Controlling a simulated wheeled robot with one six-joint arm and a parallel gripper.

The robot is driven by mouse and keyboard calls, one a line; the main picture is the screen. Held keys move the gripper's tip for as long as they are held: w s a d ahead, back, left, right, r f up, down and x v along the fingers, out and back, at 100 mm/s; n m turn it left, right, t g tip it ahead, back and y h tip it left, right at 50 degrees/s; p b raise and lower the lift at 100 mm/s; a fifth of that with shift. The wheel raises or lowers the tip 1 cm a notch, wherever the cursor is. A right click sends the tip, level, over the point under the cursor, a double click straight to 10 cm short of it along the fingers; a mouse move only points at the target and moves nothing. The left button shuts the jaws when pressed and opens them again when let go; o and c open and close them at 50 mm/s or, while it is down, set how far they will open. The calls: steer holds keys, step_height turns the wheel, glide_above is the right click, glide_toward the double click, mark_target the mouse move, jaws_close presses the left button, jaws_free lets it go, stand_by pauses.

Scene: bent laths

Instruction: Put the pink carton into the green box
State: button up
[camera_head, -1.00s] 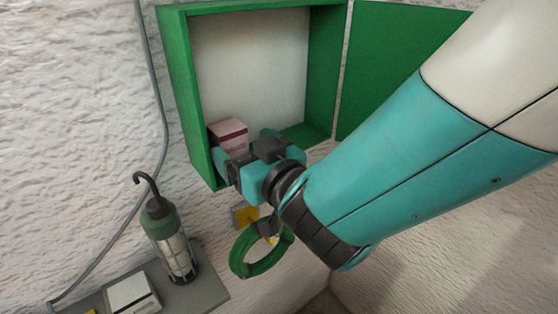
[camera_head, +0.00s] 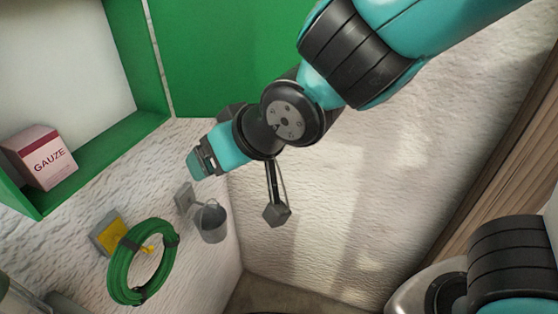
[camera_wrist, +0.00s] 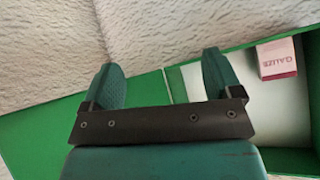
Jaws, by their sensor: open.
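The pink carton (camera_head: 41,158), marked GAUZE, sits inside the green box (camera_head: 112,146), on its bottom board near the left of the head view. The box is open and fixed to the wall, with a pale back. In the wrist view the carton (camera_wrist: 277,59) rests inside the box (camera_wrist: 190,82) at the right. My gripper (camera_head: 194,165) is off to the right of the box in the head view, apart from the carton. In the wrist view its two fingers (camera_wrist: 161,82) are spread with nothing between them.
The box's green door (camera_head: 215,60) stands open against the wall, behind my arm. Below hang a coil of green hose (camera_head: 122,268) on a yellow-plated hook (camera_head: 108,235) and a small grey bucket (camera_head: 211,222). The white wall right of the bucket is bare.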

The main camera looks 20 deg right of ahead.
steer(key=s+d+r+n+g, duration=0.1)
steer(key=s+d+g, duration=0.3)
steer(key=s, duration=0.3)
steer(key=s+d+n+g+h, duration=0.1)
steer(key=s+d+g, duration=0.2)
steer(key=s, duration=0.4)
steer(key=shift+d+r+n+g, duration=0.4)
steer(key=shift+d, duration=0.35)
steer(key=shift+f, duration=0.1)
